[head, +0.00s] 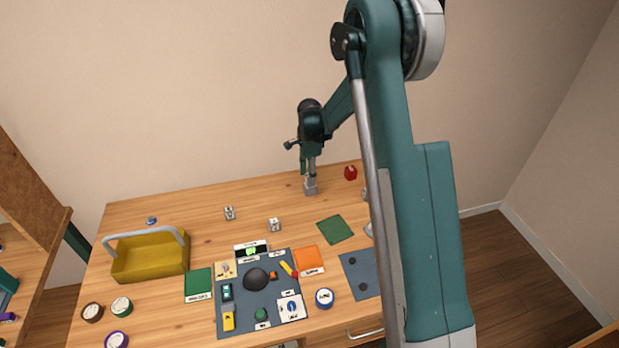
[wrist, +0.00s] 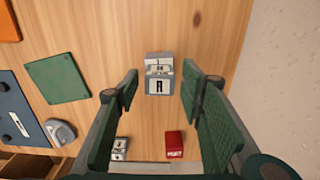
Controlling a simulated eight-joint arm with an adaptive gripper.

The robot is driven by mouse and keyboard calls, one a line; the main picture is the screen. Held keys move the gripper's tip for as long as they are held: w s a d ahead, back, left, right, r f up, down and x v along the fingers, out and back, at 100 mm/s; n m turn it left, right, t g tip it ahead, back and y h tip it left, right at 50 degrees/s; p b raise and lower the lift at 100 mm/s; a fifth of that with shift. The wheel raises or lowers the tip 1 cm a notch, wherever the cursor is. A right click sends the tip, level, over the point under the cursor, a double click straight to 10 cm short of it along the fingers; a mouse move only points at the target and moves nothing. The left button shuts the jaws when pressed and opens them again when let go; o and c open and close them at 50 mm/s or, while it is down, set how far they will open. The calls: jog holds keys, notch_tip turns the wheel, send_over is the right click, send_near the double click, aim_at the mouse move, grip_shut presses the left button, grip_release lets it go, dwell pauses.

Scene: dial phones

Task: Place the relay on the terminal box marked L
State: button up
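My gripper (wrist: 160,88) is open, with its two green fingers to either side of a small grey box (wrist: 159,72). Gaps show between the box and both fingers. The box carries a white label with a dark letter that looks like R. In the head view my gripper (head: 310,178) points down at this box (head: 311,187) near the table's back edge. A red block (head: 350,173) is to its right; its white lettering in the wrist view (wrist: 174,145) is unclear. Small grey-white boxes (head: 229,213) (head: 274,224) stand to the left, their marks unreadable. I cannot tell which thing is the relay.
Another grey labelled box (wrist: 119,148) stands near the red block. A green mat (head: 334,229), an orange mat (head: 308,259) and a blue-grey board (head: 238,314) with several items lie in front. A yellow basket (head: 150,257) is at left. My arm hides the table's right side.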

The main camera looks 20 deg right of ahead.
notch_tip(320, 180, up, 11)
dwell(0.5)
dwell(0.6)
jog(key=s+a+r+n+t, duration=0.25)
jog(key=s+r+n, duration=0.55)
jog(key=s+r, duration=1.25)
jog(key=s+f+n+t, duration=0.1)
jog(key=s+n+t, duration=0.3)
jog(key=s, duration=2.2)
jog(key=shift+s+a+f+n+t, duration=0.2)
jog(key=shift+s+f+n+t, duration=0.15)
jog(key=shift+n, duration=2.65)
